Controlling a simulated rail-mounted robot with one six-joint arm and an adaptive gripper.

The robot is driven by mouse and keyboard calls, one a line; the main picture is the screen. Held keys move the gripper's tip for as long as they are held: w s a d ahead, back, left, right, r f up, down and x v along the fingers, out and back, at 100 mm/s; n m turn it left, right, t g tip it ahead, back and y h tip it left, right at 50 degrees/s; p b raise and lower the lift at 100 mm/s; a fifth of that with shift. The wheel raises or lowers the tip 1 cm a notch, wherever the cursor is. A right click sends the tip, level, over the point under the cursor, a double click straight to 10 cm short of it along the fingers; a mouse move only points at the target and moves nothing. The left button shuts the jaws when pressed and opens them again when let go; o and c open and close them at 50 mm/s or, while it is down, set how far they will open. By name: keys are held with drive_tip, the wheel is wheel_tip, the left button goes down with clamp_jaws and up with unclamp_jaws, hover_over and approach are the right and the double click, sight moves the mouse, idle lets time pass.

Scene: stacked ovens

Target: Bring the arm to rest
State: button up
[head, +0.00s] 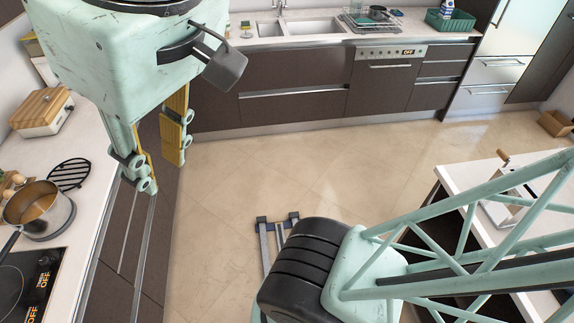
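My gripper (161,172) hangs at the upper left of the head view, a pale green housing with two fingers that point down. The fingers have yellow pads and stand apart, with a gap between them. I see nothing held in the gap. In the picture it lies over the front edge of the left counter (92,170) and the dark cabinet fronts below. The top of the housing is cut off by the frame. My arm's green lattice link and black joint cover fill the lower right.
A saucepan (40,208), a black trivet (68,174) and a bread box (41,112) stand on the left counter by the hob (22,285). A white-topped island (462,178) is at right. A sink (312,27) is at the back. The middle floor (235,175) is clear.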

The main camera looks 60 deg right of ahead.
drive_tip(key=shift+s+f, duration=0.1)
drive_tip(key=shift+f, duration=0.15)
wheel_tip(320, 180, down, 12)
drive_tip(key=b, duration=1.2)
idle(1.2)
